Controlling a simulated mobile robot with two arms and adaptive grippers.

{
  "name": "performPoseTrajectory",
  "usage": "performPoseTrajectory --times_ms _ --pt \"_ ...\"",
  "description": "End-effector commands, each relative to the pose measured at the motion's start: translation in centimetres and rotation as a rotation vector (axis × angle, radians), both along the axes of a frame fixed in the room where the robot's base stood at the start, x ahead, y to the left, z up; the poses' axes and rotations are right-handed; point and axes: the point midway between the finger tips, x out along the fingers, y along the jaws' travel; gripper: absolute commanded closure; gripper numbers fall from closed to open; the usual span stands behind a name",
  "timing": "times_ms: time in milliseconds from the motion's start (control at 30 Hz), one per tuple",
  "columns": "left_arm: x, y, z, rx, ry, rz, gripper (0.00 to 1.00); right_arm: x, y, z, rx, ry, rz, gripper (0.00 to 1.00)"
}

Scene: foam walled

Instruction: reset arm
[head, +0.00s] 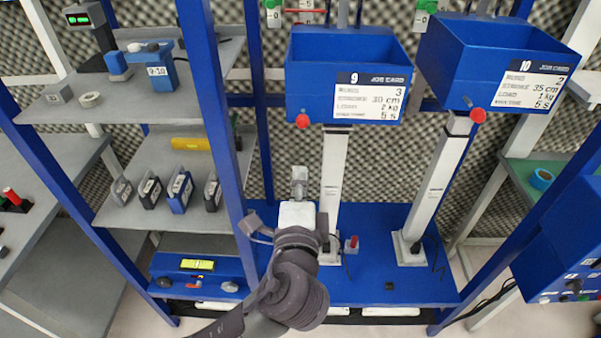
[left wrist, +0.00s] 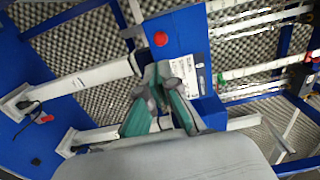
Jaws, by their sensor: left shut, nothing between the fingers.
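My left arm comes up from the bottom of the head view, and its gripper (head: 299,180) points away from me, in front of the blue base and left of the white post under bin 9. In the left wrist view the two fingers of this gripper (left wrist: 158,78) are together at the tips, with nothing between them. A blue bin with a red knob (left wrist: 161,40) and a white card lies beyond the fingertips in that view; I cannot tell whether they touch it. My right gripper is not in view.
Blue bin 9 (head: 310,72) and blue bin 10 (head: 455,62) stand on white posts above the blue base (head: 385,285). A blue upright (head: 215,110) stands close left of my arm. Grey shelves (head: 125,208) hold small boxes. A blue box (head: 570,245) is at right.

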Motion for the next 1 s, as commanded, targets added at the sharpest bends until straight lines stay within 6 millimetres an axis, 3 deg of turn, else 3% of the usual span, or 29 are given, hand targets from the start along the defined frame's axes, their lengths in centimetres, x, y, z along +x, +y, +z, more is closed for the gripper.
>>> performPoseTrajectory --times_ms 433,567,667,800,1000 --pt "0.1 -0.1 -0.2 0.000 0.005 -0.001 1.00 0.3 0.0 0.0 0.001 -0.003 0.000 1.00" --pt "1.4 -0.1 -3.5 0.000 0.069 -0.002 1.00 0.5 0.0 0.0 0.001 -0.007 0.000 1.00" --pt "3.1 0.2 -9.2 -0.016 0.180 -0.002 1.00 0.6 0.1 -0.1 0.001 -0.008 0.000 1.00" --pt "4.3 1.6 -19.8 -0.082 0.383 0.012 1.00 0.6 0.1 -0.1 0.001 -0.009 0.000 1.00" --pt "2.0 5.3 -34.5 -0.235 0.662 0.080 1.00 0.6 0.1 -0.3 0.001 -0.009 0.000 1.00"
